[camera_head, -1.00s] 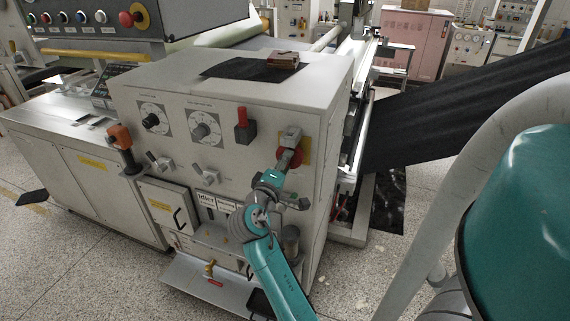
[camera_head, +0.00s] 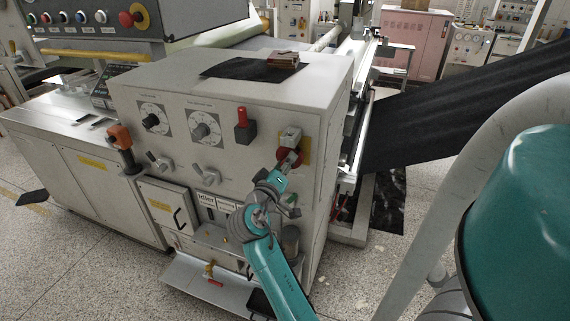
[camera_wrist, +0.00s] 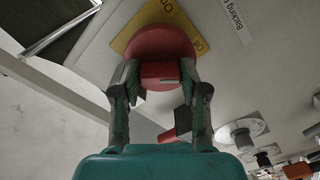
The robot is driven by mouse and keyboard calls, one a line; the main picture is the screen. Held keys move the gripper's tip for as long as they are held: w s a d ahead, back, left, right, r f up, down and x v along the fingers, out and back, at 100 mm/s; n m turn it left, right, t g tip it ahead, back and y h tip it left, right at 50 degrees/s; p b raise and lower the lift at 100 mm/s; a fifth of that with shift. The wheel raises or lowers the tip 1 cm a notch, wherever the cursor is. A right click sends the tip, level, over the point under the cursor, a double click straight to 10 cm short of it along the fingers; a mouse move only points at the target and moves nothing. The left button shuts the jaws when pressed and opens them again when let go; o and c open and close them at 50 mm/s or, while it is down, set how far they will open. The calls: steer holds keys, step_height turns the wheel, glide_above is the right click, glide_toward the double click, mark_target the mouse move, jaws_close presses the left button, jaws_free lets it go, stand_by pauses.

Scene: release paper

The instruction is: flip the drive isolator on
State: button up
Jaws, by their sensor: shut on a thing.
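The drive isolator is a round red rotary switch (camera_wrist: 160,45) on a yellow plate (camera_wrist: 133,42) marked On and Off. In the head view the red switch (camera_head: 291,155) sits at the right end of the machine's front panel, partly hidden by my gripper (camera_head: 288,165). In the wrist view my gripper (camera_wrist: 160,88) has its two fingers on either side of the switch's red handle (camera_wrist: 160,75), shut on it. A small pale mark shows on the handle.
A red lever on a black box (camera_head: 242,125) stands left of the switch on the panel. Two dials (camera_head: 205,128) and handled knobs are further left. A black sheet (camera_head: 470,105) slopes away at right. The floor in front is mostly clear.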

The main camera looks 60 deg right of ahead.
steer(key=shift+f+m, duration=0.1)
steer(key=shift+m, duration=4.8)
steer(key=o, duration=0.9)
steer(key=shift+c, duration=0.2)
steer(key=shift+a, duration=0.1)
steer(key=a, duration=1.2)
steer(key=shift+s, duration=0.45)
